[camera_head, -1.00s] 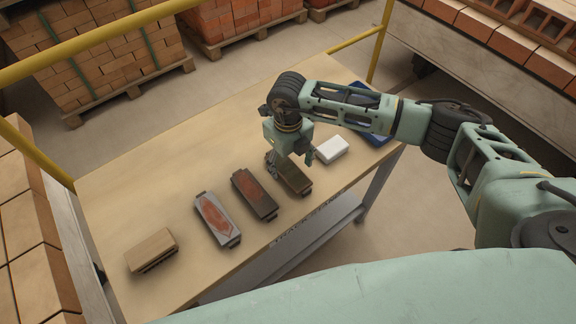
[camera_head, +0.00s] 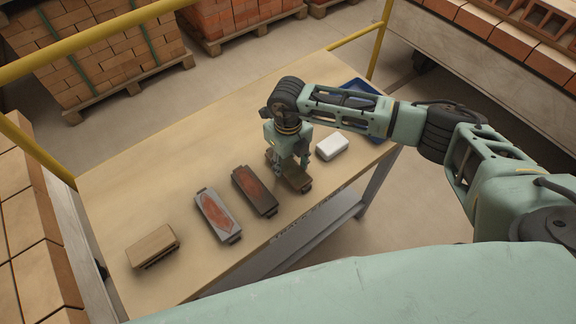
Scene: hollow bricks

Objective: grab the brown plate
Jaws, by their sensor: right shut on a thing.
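The brown plate (camera_head: 297,184), olive-brown and long, lies on the table under my right gripper. My right gripper (camera_head: 290,171) points down over the middle of the plate and is shut on it. The gripper hides the plate's middle. I cannot tell any gap between the plate and the table. My left gripper is not in view.
Left of the brown plate on the table (camera_head: 140,200) lie a dark plate with a reddish top (camera_head: 255,190), a grey one with a reddish top (camera_head: 216,215) and a tan block (camera_head: 152,246). A white block (camera_head: 332,146) and a blue tray (camera_head: 362,87) are to the right. The table's back left is clear.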

